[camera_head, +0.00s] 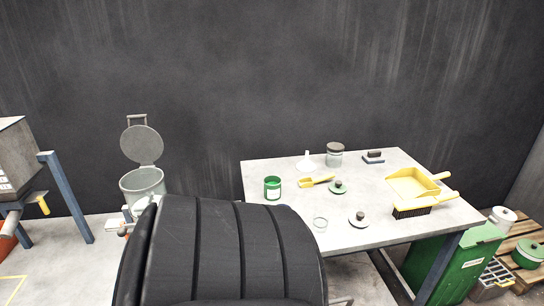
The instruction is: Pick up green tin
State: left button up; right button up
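The green tin (272,189) stands upright near the left side of the light grey table (365,183). It has a pale label, and its top looks open. A green lid with a dark knob (338,187) lies on the table to the right of the tin. Neither of my grippers can be made out in the head view, so their positions relative to the tin do not show.
A large black ribbed shape (222,248) hides the table's front-left part. On the table are a yellow scoop (317,181), a grey-lidded jar (335,156), a dustpan (410,183) and a brush (412,211). A lidded metal bin (143,185) stands left.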

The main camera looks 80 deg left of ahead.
aim_at(272, 188)
jog(key=k+j+u, duration=0.1)
jog(key=u, duration=2.3)
